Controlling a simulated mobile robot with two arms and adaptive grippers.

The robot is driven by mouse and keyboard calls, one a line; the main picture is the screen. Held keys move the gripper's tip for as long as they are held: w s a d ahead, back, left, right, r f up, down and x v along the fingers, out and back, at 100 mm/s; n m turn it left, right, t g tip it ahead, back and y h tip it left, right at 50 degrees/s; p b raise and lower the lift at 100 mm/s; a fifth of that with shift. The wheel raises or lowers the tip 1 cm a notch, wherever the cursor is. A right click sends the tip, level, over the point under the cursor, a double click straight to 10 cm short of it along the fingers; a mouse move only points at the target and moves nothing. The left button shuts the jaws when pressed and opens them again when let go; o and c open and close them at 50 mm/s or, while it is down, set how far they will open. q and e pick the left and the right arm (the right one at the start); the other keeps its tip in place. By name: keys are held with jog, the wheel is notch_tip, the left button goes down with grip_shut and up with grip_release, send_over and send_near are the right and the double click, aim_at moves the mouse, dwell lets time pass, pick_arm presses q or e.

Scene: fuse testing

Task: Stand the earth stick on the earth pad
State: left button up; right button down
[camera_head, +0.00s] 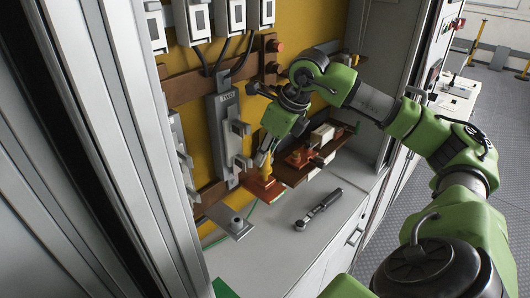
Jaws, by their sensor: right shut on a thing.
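My right gripper (264,158) points down inside the cabinet, shut on a yellow-orange upright piece that looks like the earth stick (267,169). Its fingers hide part of the piece. Below it is an orange-brown block (262,190); I cannot tell whether the stick touches it. A grey metal plate with a round stud (237,224) lies to the lower left, beside a green-yellow wire. Which of these two is the earth pad is not clear from this view. My left gripper is not in view.
A grey unit marked TWO (223,140) stands left of the gripper. A brown shelf (325,160) with small pale and dark parts is to the right. A dark-handled tool (318,208) lies on the grey ledge (275,250). The ledge's front is mostly clear.

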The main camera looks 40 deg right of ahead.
jog(key=shift+f+b, duration=0.5)
dwell(0.4)
jog(key=c, duration=1.8)
grip_release()
jog(key=shift+o, duration=0.5)
jog(key=shift+o, duration=0.9)
jog(key=shift+s+r, duration=0.1)
jog(key=shift+r, duration=0.05)
jog(key=shift+v, duration=2.75)
